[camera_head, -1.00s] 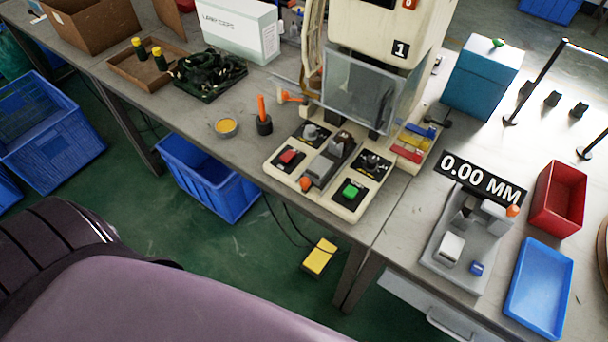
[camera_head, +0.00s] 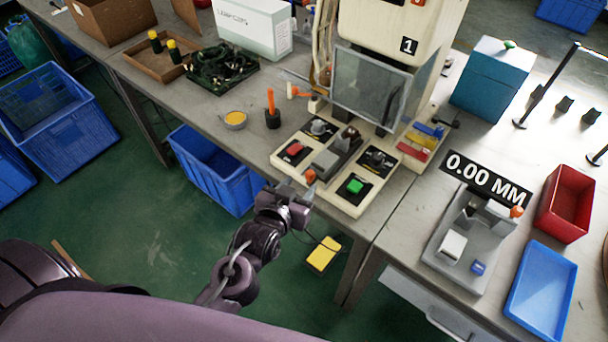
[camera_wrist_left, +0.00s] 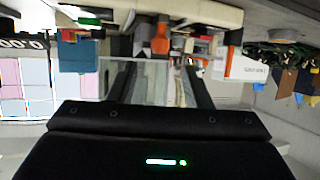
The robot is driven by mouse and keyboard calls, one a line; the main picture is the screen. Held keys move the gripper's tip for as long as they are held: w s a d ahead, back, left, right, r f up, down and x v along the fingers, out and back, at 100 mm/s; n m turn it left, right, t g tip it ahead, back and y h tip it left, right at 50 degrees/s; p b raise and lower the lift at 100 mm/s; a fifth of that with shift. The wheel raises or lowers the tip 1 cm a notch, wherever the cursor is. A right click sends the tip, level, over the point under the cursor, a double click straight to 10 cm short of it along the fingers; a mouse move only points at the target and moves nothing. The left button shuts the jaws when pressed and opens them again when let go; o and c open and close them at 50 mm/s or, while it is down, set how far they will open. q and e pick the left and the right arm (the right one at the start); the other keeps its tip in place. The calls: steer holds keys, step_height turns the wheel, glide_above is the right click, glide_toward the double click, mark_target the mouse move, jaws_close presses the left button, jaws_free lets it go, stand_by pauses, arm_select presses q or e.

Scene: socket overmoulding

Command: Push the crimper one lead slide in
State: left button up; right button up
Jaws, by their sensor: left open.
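The crimper marked "1" (camera_head: 395,35) stands at the back of the bench, with a clear guard over its control base (camera_head: 285,160). Its grey lead slide (camera_head: 328,160) lies in the middle of the base, between the red and green buttons. An orange knob (camera_head: 310,176) is at the slide's front end. My left gripper (camera_head: 296,190) is open and empty at the front edge of the base, just short of the knob. In the left wrist view, an orange part (camera_wrist_left: 160,40) that looks like the knob shows beyond the open fingers (camera_wrist_left: 158,68). My right gripper is out of view.
The red button (camera_head: 295,149) and green button (camera_head: 355,186) flank the slide. An orange-handled tool (camera_head: 271,105) and a small yellow dish (camera_head: 234,119) stand to the left. A gauge fixture (camera_head: 440,262) and blue tray (camera_head: 541,290) are on the right. A yellow pedal (camera_head: 323,254) is on the floor.

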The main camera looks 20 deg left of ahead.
mark_target(309, 174)
arm_select(q)
steer(key=x, duration=0.6)
steer(key=shift+w+f+p, duration=0.1)
steer(key=shift+w+p, duration=0.05)
steer(key=shift+p, duration=0.15)
steer(key=shift+c, duration=0.3)
jaws_close()
